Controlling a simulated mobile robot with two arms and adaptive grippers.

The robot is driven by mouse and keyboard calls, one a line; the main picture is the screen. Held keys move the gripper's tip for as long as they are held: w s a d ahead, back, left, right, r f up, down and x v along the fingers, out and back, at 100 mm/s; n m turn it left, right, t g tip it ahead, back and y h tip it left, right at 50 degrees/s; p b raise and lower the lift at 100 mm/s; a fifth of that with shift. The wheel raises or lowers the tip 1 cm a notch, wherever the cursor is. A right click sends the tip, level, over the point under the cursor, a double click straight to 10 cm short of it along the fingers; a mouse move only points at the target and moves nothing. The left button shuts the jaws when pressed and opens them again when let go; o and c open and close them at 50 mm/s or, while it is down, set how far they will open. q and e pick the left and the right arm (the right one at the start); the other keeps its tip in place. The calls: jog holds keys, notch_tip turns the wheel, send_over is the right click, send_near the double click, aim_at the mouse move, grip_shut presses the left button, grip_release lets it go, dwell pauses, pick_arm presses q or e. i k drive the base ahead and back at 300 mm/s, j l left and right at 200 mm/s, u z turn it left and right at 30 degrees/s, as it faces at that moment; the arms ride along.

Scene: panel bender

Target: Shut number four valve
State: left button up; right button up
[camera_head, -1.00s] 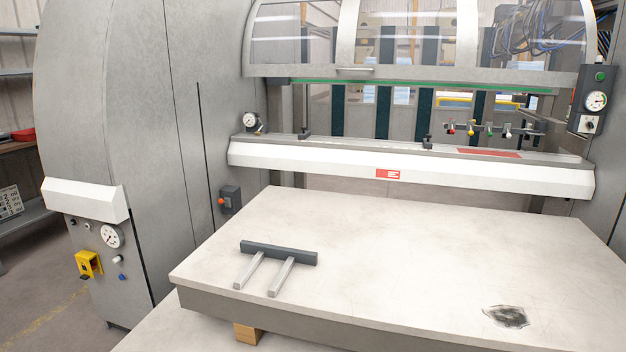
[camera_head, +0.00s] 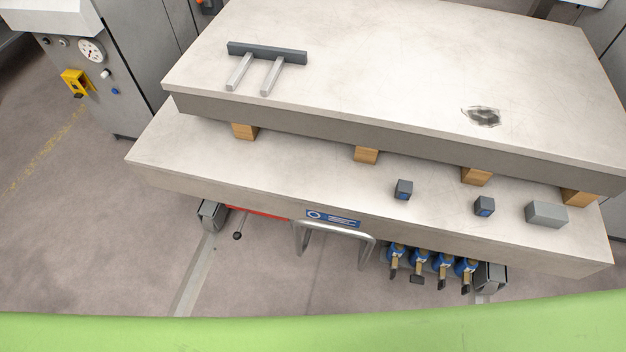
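A row of several small valves with blue and brass bodies and dark handles hangs under the front edge of the lower slab, right of centre. The leftmost valve (camera_head: 396,256) and the rightmost valve (camera_head: 466,270) mark the ends of the row. The handles mostly point down towards the floor; the handle second from the left looks turned differently. No numbers can be read on the valves, so I cannot tell which is number four. Neither of my grippers is in view.
The lower slab (camera_head: 300,185) overhangs the valves. A bent metal bar (camera_head: 334,232) stands left of them, and a grey block-like foot (camera_head: 491,277) is close on their right. Wooden blocks (camera_head: 367,155) support the upper slab (camera_head: 370,60). The floor (camera_head: 90,225) at left is clear.

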aim_at(466, 290)
jog(key=z, duration=1.95)
jog(key=l, duration=0.4)
jog(key=k+l, duration=0.15)
jog(key=l, duration=0.2)
jog(key=l+u, duration=0.1)
jog(key=l, duration=0.3)
jog(key=k, duration=0.05)
